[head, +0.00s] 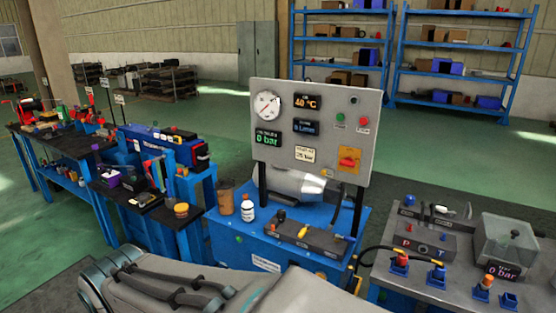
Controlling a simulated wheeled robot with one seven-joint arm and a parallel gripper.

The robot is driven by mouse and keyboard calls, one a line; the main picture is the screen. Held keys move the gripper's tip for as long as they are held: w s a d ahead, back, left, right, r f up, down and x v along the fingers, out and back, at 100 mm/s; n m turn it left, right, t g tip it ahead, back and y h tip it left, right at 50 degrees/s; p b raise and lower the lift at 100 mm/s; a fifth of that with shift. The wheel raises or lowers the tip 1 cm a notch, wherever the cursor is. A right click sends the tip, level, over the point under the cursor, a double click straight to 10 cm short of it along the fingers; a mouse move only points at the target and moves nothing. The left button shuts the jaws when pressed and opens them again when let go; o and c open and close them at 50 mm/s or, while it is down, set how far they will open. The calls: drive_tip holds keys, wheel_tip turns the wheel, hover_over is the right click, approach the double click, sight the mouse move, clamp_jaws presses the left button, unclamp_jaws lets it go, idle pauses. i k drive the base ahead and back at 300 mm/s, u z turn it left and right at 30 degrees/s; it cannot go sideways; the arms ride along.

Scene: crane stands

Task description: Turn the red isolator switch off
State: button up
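The red isolator switch (348,161) sits on a yellow plate at the lower right of a grey control panel (320,95). Its red handle looks roughly level, but it is too small to read its marking or exact position. The panel stands upright on dark posts above a blue bench (225,240). My arm crosses the bottom of the head view, in front of the bench. My gripper is not in view, so its state and its distance from the switch do not show.
The panel also has a gauge (265,106), displays, and a green and a red button. A bottle (248,208) and a valve block (305,235) are on the bench below. A grey table (400,280) with hoses and a clear box (508,241) stands at right.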

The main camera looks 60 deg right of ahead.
sight(349, 162)
drive_tip(key=z, duration=0.5)
drive_tip(key=i, duration=1)
drive_tip(key=z, duration=1.4)
drive_tip(key=i, duration=0.45)
drive_tip(key=z, duration=0.45)
